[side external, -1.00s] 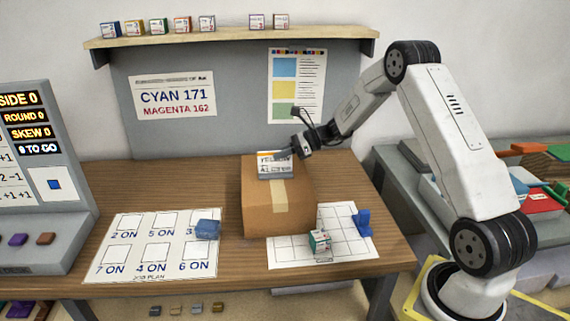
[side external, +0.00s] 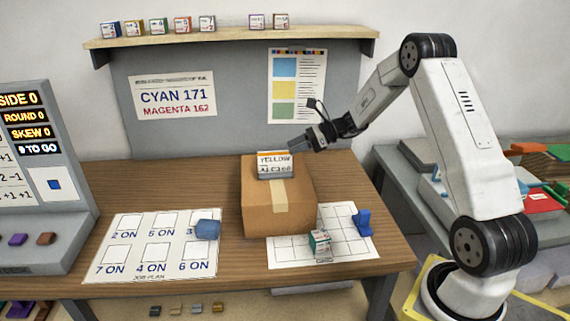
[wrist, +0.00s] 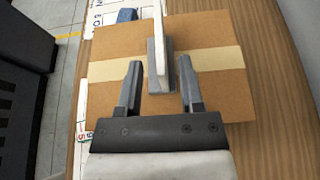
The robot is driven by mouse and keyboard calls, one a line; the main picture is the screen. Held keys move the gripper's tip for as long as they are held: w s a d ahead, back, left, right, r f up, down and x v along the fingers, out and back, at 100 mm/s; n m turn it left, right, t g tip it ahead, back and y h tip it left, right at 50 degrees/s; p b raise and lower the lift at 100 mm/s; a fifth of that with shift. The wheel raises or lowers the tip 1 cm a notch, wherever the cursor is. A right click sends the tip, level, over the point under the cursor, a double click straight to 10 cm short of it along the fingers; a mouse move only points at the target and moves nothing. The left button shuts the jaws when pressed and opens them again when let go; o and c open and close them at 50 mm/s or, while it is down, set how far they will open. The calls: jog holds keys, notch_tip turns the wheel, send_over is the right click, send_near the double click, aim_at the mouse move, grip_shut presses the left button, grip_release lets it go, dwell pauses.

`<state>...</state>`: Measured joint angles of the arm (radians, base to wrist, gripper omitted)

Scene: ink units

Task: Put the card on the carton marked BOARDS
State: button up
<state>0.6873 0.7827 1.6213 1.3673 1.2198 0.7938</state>
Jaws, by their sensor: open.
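A white card (side external: 274,160) with an orange top edge and the word YELLOW stands upright in a grey holder (side external: 276,173) on top of the brown carton (side external: 262,207). A lower line of text on the card is too small to read. No BOARDS mark shows on the faces of the carton in view. My gripper (side external: 297,145) is open and empty, above and to the right of the card. In the wrist view the card (wrist: 159,28) and its holder (wrist: 157,78) appear beyond and between my open fingers (wrist: 160,65).
A plan sheet (side external: 150,262) with a blue block (side external: 207,229) lies left of the carton. A grid sheet (side external: 345,252) at the right bears a small box (side external: 320,243) and a blue piece (side external: 362,222). A grey console (side external: 35,240) stands at far left. Bare wood lies behind.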

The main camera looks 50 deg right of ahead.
jog(key=v, duration=0.7)
jog(key=shift+s, duration=0.15)
jog(key=shift+d+r, duration=0.1)
jog(key=a+n+g, duration=0.1)
jog(key=a, duration=0.1)
jog(key=s+a+f+n+g, duration=0.1)
jog(key=a, duration=0.2)
jog(key=a+f+n+g+h, duration=0.1)
jog(key=a+n, duration=0.1)
jog(key=a, duration=0.1)
jog(key=shift+s+g, duration=0.3)
jog(key=shift+g, duration=0.1)
jog(key=s+a+n+g, duration=0.1)
jog(key=a, duration=0.1)
jog(key=s+a+f+n+g+h, duration=0.1)
jog(key=a+n, duration=0.1)
jog(key=s+a+n, duration=0.1)
jog(key=a, duration=0.1)
jog(key=shift+s+f+g+h, duration=0.15)
jog(key=shift+f+g+h, duration=0.15)
jog(key=shift+f+g, duration=0.1)
jog(key=s+a+f+n+h, duration=0.2)
jog(key=s+a+n+h, duration=0.5)
jog(key=n, duration=1.2)
jog(key=s+a, duration=0.3)
jog(key=s, duration=0.2)
jog(key=shift+a, duration=0.35)
